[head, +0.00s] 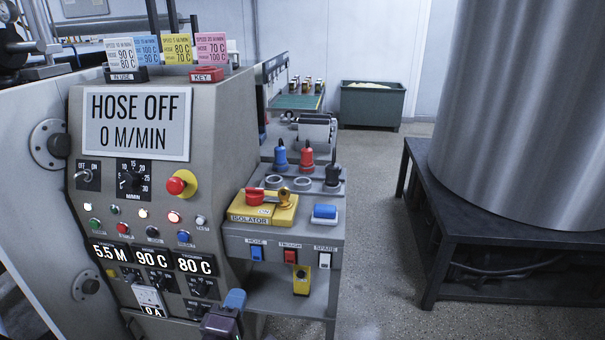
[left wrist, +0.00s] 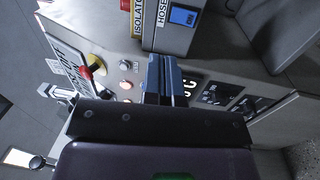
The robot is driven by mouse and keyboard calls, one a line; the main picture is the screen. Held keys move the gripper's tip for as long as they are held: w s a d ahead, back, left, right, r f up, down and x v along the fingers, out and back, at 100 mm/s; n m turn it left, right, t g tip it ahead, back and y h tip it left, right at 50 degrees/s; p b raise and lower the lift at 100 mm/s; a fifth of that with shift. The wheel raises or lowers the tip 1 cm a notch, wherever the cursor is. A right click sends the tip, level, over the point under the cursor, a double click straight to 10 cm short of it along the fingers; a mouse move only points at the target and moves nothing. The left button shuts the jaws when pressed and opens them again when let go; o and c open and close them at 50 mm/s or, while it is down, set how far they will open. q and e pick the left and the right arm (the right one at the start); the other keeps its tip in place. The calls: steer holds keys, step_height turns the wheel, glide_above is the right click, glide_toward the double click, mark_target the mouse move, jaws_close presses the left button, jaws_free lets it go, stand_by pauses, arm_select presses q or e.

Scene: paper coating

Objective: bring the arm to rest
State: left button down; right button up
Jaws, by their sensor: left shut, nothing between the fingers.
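My left gripper (head: 235,300) is at the bottom of the head view, in front of the lower right part of the grey control panel (head: 215,125). Its blue fingers are shut with nothing held between them. In the left wrist view the shut fingers (left wrist: 165,78) stand before the panel face, which appears turned on its side. I cannot tell the exact gap to the panel. The fingers hide part of the panel's displays in that view. My right gripper is in neither view.
The panel display (head: 137,123) reads HOSE OFF, 0 M/MIN. A side shelf (head: 285,232) carries a yellow isolator (head: 264,208) with a red handle. A large metal drum (head: 530,110) stands on a dark platform (head: 500,245) at right. Open floor (head: 375,250) lies between.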

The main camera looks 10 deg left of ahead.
arm_select(q)
steer(key=s+a+f+m+g+p, duration=0.2)
steer(key=s+a+f+m+g, duration=0.2)
steer(key=s+m, duration=0.5)
steer(key=s+a+f+m+g+y+p, duration=0.1)
steer(key=s+a+f+m+g, duration=0.3)
steer(key=s+m, duration=0.5)
steer(key=s+p, duration=0.1)
steer(key=s, duration=0.9)
steer(key=shift+a+f, duration=0.15)
steer(key=shift+f, duration=0.1)
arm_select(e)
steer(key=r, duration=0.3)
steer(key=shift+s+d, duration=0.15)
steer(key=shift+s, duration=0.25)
arm_select(q)
steer(key=shift+w, duration=0.1)
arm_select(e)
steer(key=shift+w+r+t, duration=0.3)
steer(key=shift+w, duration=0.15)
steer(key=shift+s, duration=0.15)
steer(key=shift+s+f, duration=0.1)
